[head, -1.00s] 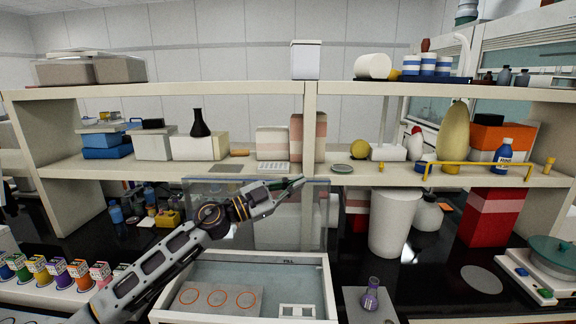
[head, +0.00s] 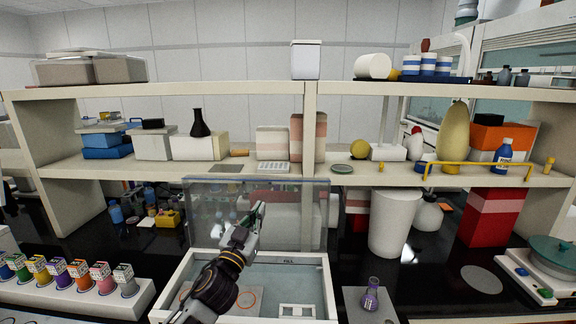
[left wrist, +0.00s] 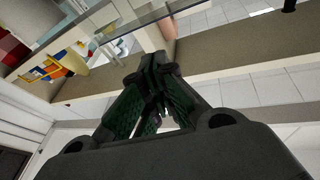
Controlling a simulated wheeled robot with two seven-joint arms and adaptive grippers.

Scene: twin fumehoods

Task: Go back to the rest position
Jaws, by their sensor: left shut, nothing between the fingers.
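My left gripper (head: 257,214) is in front of the clear upright panel, above the open white-rimmed tray box (head: 325,285) in the head view. Its fingers are together and hold nothing. In the left wrist view its dark green fingers (left wrist: 150,85) meet at the tips, with the shelf and wall beyond. My left arm comes up from the bottom and covers part of the box. My right gripper is not in view.
A row of colourful labelled bottles (head: 78,274) stands at the lower left. A flask with purple liquid (head: 371,295) stands right of the box. A white bin (head: 395,222) stands behind it. A loaded shelf (head: 400,175) spans the back. A balance (head: 551,262) is at far right.

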